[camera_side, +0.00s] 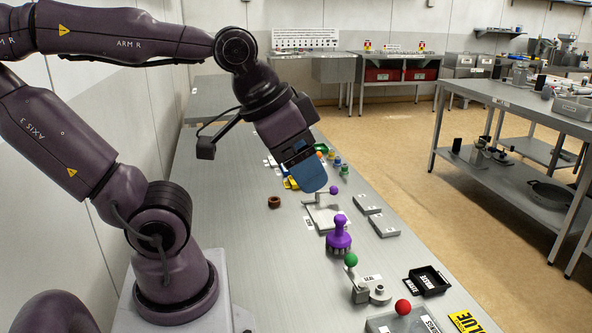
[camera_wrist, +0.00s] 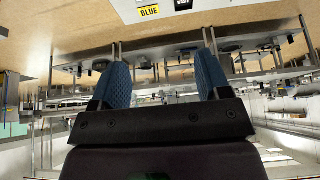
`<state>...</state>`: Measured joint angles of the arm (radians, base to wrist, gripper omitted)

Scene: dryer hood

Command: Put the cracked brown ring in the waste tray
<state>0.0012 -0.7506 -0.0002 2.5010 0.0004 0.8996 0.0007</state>
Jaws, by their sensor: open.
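The brown ring (camera_side: 274,202) lies flat on the grey bench in the side view, left of the middle and clear of other things. It is too small here for me to make out a crack. A small black tray (camera_side: 427,281) with white lettering, which looks like the waste tray, stands near the bench's front right edge and looks empty. My gripper (camera_side: 313,180) with blue fingers is above the bench, up and to the right of the ring. In the wrist view my gripper (camera_wrist: 164,80) has its two fingers wide apart with nothing between them. The ring is not visible there.
A purple-knobbed brush (camera_side: 339,238), a green-knobbed fixture (camera_side: 351,261) and a red-knobbed block (camera_side: 403,307) stand between ring and tray or near it. Grey blocks (camera_side: 383,225) lie along the right edge. Small coloured items sit behind my gripper. Bench around the ring is bare.

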